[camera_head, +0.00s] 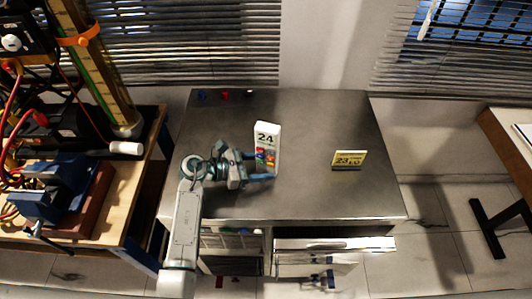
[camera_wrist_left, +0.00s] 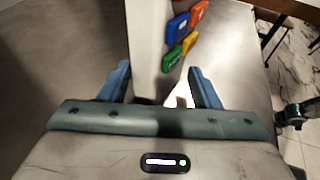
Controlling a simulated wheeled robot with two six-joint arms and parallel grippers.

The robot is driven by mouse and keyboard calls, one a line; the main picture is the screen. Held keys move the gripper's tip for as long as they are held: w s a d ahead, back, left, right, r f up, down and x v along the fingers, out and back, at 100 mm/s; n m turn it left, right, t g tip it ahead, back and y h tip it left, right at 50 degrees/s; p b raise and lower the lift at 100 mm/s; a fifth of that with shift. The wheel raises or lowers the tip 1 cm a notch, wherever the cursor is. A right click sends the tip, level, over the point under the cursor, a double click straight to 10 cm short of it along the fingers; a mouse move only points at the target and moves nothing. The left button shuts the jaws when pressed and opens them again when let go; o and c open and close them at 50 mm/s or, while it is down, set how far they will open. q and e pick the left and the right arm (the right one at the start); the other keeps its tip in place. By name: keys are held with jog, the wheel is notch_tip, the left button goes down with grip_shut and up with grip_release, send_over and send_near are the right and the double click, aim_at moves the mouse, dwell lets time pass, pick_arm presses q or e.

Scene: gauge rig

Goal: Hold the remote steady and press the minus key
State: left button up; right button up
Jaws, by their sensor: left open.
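The remote (camera_head: 267,137) is a white upright block on the grey metal table, with "24" on its face and coloured keys lower down. In the left wrist view the remote (camera_wrist_left: 147,45) stands between the fingers, with blue, red, green and orange keys on its right side. My left gripper (camera_head: 262,167) comes in from the left, open, with one finger on each side of the remote's lower part. In the left wrist view my left gripper (camera_wrist_left: 163,85) shows gaps beside the remote. I cannot make out which key is minus.
A yellow display (camera_head: 347,160) with numbers stands to the right on the table (camera_head: 320,200). Small coloured knobs (camera_head: 224,96) sit at the back left. An open drawer (camera_head: 335,244) juts out in front. A workbench with a blue vise (camera_head: 62,188) stands at the left.

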pick_arm(q)
jog(key=shift+w+d+f, duration=0.15)
jog(key=shift+w+d, duration=0.05)
jog(key=shift+d, duration=0.35)
pick_arm(e)
jog(key=shift+d+f, duration=0.1)
jog(key=shift+f, duration=0.2)
pick_arm(q)
jog(key=shift+c, duration=0.5)
jog(key=c, duration=0.9)
jog(key=shift+o, duration=0.2)
pick_arm(e)
grip_shut()
